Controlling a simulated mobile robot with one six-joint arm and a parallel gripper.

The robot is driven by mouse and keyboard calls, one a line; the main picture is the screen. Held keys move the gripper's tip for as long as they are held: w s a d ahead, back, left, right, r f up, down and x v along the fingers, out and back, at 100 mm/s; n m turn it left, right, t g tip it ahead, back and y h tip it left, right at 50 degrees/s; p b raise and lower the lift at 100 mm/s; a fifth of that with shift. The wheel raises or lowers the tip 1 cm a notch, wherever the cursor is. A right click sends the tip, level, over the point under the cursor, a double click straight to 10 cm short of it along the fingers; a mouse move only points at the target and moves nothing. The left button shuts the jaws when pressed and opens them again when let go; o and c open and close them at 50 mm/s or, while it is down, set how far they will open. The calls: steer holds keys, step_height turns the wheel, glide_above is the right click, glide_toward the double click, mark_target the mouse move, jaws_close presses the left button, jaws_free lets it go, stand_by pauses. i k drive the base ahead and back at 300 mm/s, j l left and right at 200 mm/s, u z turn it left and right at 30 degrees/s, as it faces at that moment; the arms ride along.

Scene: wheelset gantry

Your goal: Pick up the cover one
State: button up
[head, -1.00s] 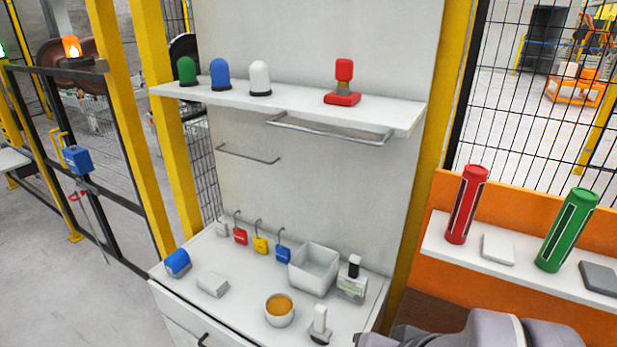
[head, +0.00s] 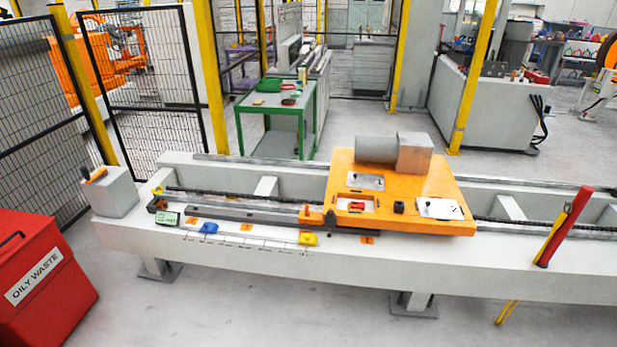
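An orange carriage (head: 395,180) sits on the long white gantry beam. Two pale flat plates lie on its top. One plate (head: 365,181) is near the carriage's back left, with a small dark mark too small to read; it may be cover one. The other plate (head: 440,209) lies at the front right and seems marked 2. Between them is an opening with a red part (head: 356,205) in it, and a small dark knob (head: 398,207) stands beside it. My gripper is not in view.
The white beam (head: 230,245) spans the view, with blue and yellow pieces (head: 208,228) on its front ledge. A red oily waste bin (head: 45,270) stands at the left. A red and yellow post (head: 563,228) leans at the right. The floor in front is clear.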

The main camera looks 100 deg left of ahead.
mark_target(360, 180)
steer(key=u, duration=3)
steer(key=i+l+u, duration=0.25)
steer(key=i, duration=0.4)
steer(key=i+l+u, duration=0.25)
steer(key=i+l, duration=0.25)
steer(key=i+l+u, duration=0.25)
steer(key=i+l, duration=0.3)
steer(key=i+l+u, duration=0.25)
steer(key=i+l, duration=0.35)
steer(key=i+l+u, duration=0.25)
steer(key=i+l, duration=0.2)
steer(key=l, duration=0.4)
